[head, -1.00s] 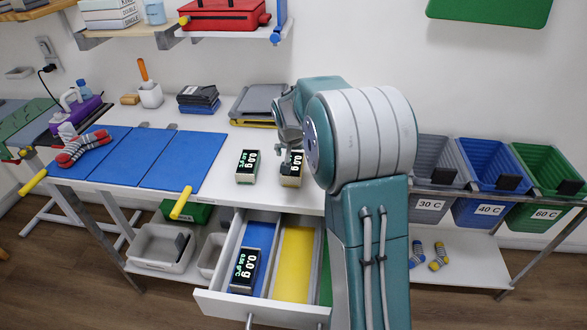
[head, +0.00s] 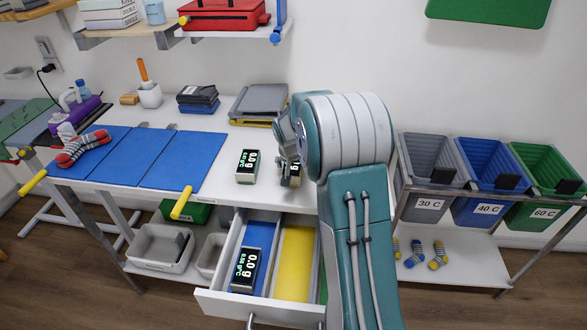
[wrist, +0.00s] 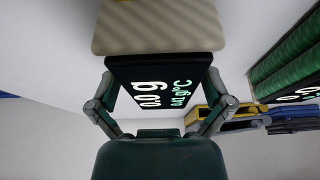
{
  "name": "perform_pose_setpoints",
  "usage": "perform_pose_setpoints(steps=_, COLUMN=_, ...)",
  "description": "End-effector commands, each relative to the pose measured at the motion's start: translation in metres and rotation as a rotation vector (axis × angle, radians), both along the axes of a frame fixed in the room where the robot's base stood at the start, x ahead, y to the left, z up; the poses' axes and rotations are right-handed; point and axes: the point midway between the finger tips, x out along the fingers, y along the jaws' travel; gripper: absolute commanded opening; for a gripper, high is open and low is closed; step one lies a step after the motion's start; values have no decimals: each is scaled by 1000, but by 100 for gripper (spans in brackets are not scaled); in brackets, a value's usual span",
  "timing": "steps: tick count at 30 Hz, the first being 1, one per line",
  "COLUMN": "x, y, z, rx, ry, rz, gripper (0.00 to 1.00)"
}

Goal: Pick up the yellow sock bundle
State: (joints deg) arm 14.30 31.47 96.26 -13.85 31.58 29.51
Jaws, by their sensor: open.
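Small striped socks with yellow parts lie on the low shelf under the bins at right in the head view. The clearest is a yellow and grey-blue bundle (head: 438,256), with a blue and yellow one (head: 414,254) beside it and another partly hidden behind my arm. My gripper (head: 289,176) is far from them, up at the white table beside a small scale (head: 296,175). In the wrist view my gripper (wrist: 161,98) is open, its fingers on either side of the scale's black display (wrist: 160,85). I cannot tell whether they touch it.
Grey (head: 432,162), blue (head: 487,168) and green (head: 545,172) bins hang above the shelf. An open drawer (head: 262,306) juts out below the table. A second scale (head: 247,166) stands left of my gripper. Red-striped socks (head: 82,149) lie on blue mats.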

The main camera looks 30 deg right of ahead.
Motion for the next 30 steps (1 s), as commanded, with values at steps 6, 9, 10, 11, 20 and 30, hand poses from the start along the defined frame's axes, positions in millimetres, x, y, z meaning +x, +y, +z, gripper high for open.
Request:
perform_pose_setpoints(steps=6, x=0, y=-1, z=-3, rx=1, ry=1, rz=0, gripper=100)
perform_pose_setpoints(steps=9, x=0, y=-1, z=-5, rx=1, ry=1, rz=0, gripper=100)
perform_pose_setpoints(steps=10, x=0, y=-1, z=-5, rx=1, ry=1, rz=0, gripper=100)
perform_pose_setpoints(steps=11, x=0, y=-1, z=-5, rx=1, ry=1, rz=-1, gripper=100)
perform_pose_setpoints(steps=20, x=0, y=-1, z=-5, rx=1, ry=1, rz=0, gripper=55)
perform_pose_setpoints(steps=30, x=0, y=0, z=-5, rx=1, ry=1, rz=-1, gripper=27)
